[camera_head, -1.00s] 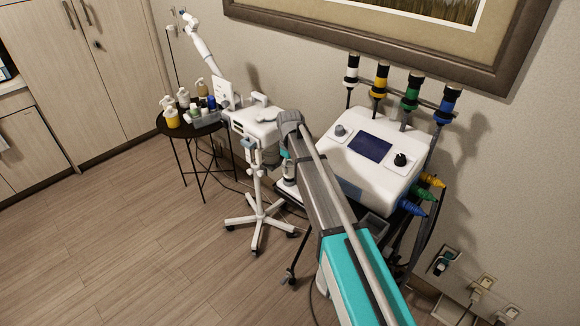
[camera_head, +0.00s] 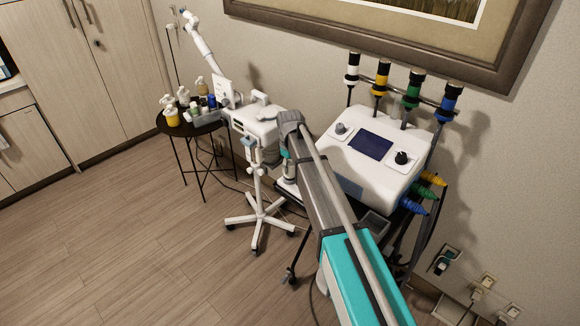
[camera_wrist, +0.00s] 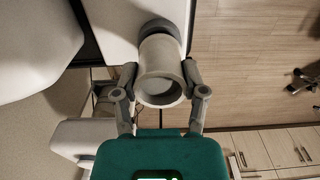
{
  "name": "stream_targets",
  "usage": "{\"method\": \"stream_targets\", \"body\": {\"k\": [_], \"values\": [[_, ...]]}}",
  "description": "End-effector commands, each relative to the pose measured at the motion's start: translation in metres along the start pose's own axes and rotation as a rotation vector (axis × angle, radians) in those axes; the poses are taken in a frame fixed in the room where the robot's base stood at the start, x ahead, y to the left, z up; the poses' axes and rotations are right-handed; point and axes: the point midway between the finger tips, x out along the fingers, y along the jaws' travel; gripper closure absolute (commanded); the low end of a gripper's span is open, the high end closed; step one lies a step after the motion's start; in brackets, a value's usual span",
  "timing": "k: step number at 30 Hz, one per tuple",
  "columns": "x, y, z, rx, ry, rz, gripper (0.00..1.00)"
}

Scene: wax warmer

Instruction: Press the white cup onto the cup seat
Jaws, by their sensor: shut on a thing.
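The white cup (camera_wrist: 160,58) is between the two fingers of my gripper (camera_wrist: 161,70) in the wrist view. The fingers touch it on both sides, and its open rim faces the camera. A dark grey ring (camera_wrist: 159,25), which looks like the cup seat, lies straight beyond the cup's far end on a pale panel (camera_wrist: 120,22). The cup hides part of the ring. I cannot tell whether the cup's far end touches it or stops just short. In the head view my arm hides most of the gripper and cup.
A white console with a screen (camera_head: 385,160) stands to the right of my arm. A white wheeled stand (camera_head: 258,195) is to the left, beside a round black table (camera_head: 175,125) with bottles. The wooden floor (camera_head: 120,245) at front left is clear.

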Motion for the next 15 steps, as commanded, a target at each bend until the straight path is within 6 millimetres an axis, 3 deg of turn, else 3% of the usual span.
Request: {"method": "stream_targets", "body": {"k": [15], "values": [[0.0080, 0.0000, 0.0000, 0.000, 0.000, 0.000, 1.00]]}}
